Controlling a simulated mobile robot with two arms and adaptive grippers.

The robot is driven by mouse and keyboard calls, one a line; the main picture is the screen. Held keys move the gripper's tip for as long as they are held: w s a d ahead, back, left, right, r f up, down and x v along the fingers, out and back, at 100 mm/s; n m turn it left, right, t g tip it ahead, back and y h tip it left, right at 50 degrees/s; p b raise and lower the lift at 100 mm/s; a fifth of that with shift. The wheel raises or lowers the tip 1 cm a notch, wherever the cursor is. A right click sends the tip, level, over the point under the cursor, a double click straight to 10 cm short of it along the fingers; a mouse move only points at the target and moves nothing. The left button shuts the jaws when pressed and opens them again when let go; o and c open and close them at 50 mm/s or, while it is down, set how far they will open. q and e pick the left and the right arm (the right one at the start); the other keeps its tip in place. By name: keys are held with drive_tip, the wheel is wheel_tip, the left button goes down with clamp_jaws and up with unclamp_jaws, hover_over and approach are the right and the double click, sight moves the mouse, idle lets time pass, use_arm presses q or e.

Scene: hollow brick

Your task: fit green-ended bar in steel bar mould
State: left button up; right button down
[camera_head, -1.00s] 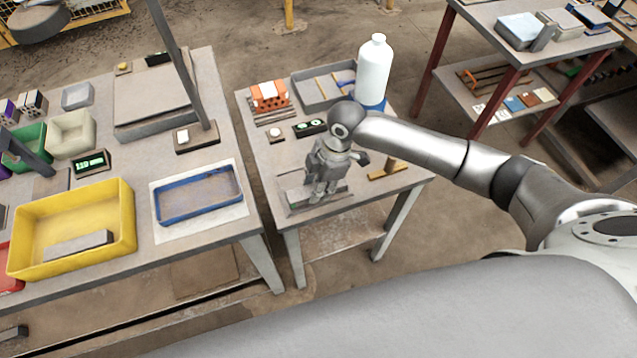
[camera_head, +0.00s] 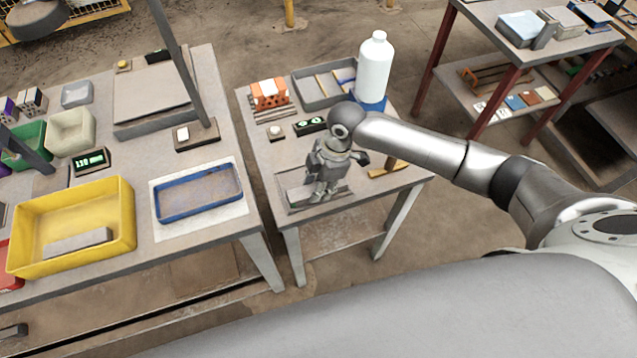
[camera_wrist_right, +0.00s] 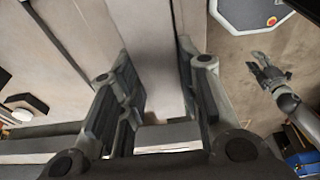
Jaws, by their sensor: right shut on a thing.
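The steel bar mould (camera_head: 298,207) is a grey, shallow tray near the front edge of the small middle table. My right gripper (camera_head: 320,196) points down over it, its fingers low at the mould. In the right wrist view my right gripper (camera_wrist_right: 160,105) is shut on a pale grey bar (camera_wrist_right: 155,60) between its two pads. I take this as the green-ended bar; its green end is not clear in either view. How deep it sits in the mould is hidden by the fingers. My left gripper (camera_wrist_right: 266,70) shows small in the right wrist view, its fingers apart and empty.
A wooden-handled tool (camera_head: 388,172) lies right of the mould. Behind stand a small display (camera_head: 310,125), an orange brick (camera_head: 269,94), a grey tray (camera_head: 312,90) and a white bottle (camera_head: 375,68). The left table holds a blue tray (camera_head: 198,212) and yellow bin (camera_head: 125,230).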

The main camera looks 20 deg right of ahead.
drive_tip(key=shift+f, duration=0.2)
drive_tip(key=c, duration=1)
unclamp_jaws()
drive_tip(key=shift+o, duration=0.2)
drive_tip(key=v, duration=1.2)
